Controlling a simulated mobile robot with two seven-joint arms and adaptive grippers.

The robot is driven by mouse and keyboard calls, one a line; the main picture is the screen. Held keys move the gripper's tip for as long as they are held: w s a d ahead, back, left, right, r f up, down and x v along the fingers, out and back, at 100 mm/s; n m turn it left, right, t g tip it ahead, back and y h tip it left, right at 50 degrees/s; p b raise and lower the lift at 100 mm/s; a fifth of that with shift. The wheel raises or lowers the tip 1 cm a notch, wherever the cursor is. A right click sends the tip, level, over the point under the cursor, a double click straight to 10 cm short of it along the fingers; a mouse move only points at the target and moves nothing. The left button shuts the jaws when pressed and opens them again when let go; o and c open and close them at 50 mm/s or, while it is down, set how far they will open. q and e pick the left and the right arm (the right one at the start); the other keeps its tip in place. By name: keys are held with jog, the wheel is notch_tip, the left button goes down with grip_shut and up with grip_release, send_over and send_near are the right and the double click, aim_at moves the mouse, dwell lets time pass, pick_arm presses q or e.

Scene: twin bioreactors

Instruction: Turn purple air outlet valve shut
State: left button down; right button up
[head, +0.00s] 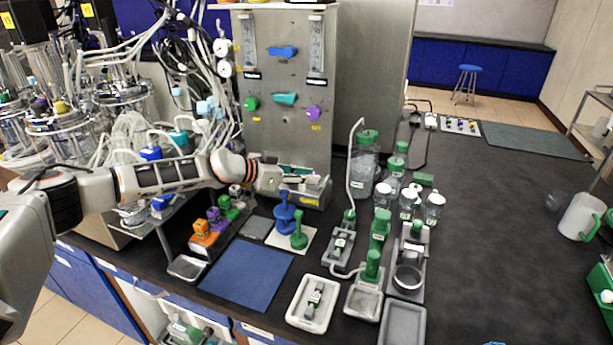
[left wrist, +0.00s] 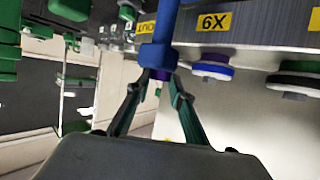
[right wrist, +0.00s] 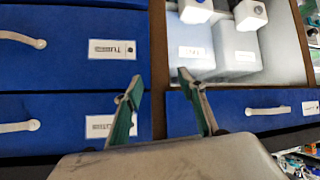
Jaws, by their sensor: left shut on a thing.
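A purple valve handle (head: 313,113) sits at the lower right of the steel panel (head: 270,140), above a small yellow label. My left gripper (head: 277,184) is well below it, near the panel's foot. In the left wrist view my left gripper (left wrist: 157,88) is shut on a blue post-like piece (left wrist: 160,40), with a bit of purple between the fingertips. The blue piece (head: 285,213) also shows in the head view, just below the gripper; I cannot tell whether it is lifted. My right gripper (right wrist: 161,92) is open and empty before blue drawers.
A green post (head: 299,232) stands beside the blue piece. Orange, purple and green pieces stand to its left. A blue mat (head: 247,274) lies clear in front. Blue (head: 283,51), teal (head: 285,98) and green (head: 251,103) handles share the panel. Bottles stand to the right.

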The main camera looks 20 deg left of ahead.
pick_arm(q)
jog(key=shift+w+m+g, duration=0.1)
jog(key=shift+m+g, duration=0.2)
jog(key=shift+g, duration=0.1)
pick_arm(e)
jog(key=shift+a, duration=0.1)
pick_arm(q)
jog(key=shift+w+a+m+h, duration=0.1)
jog(key=shift+a+m+h, duration=0.05)
jog(key=shift+m+h, duration=0.3)
jog(key=shift+w+m+g+h+b, duration=0.1)
jog(key=shift+m+g+h+b, duration=0.35)
jog(key=shift+g, duration=0.25)
jog(key=shift+w+a+f+m+g+h+b, duration=0.15)
jog(key=shift+m+g+h+b, duration=0.25)
jog(key=shift+b, duration=0.45)
jog(key=shift+f+m+g+b, duration=0.1)
jog(key=shift+m+g+b, duration=0.2)
jog(key=shift+b, duration=0.8)
jog(key=m+g+b, duration=0.1)
jog(key=b, duration=0.3)
jog(key=shift+m+g+h, duration=0.3)
jog(key=shift+g+h, duration=0.1)
pick_arm(e)
notch_tip(320, 180, down, 8)
jog(key=a, duration=0.2)
jog(key=shift+r+y, duration=0.25)
jog(key=shift+y, duration=0.05)
